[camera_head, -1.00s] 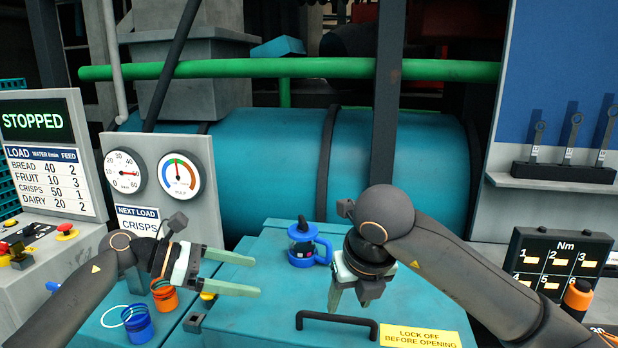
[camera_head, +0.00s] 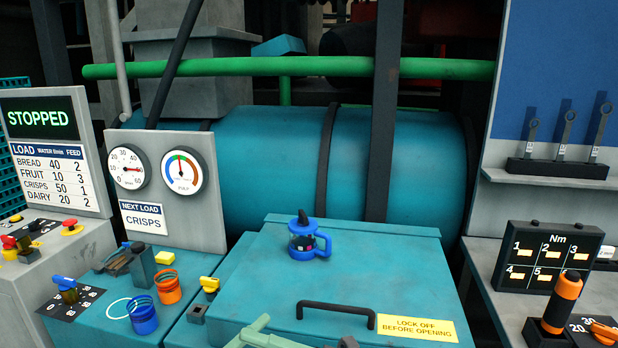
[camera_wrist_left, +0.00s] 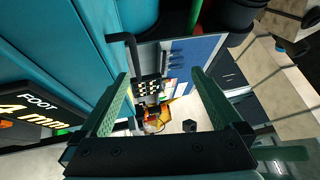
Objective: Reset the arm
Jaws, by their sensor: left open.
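My left gripper (camera_head: 260,332) shows only in part at the bottom edge of the head view, in front of the teal lid. In the left wrist view its two pale green fingers (camera_wrist_left: 158,73) are spread wide with nothing between them. My right gripper is out of view; most of both arms is hidden below the frame.
The teal lid (camera_head: 262,264) carries a blue-based jar (camera_head: 302,240), a black handle (camera_head: 335,309) and a yellow lock-off label (camera_head: 416,328). An orange-handled tool (camera_head: 563,298) stands at right.

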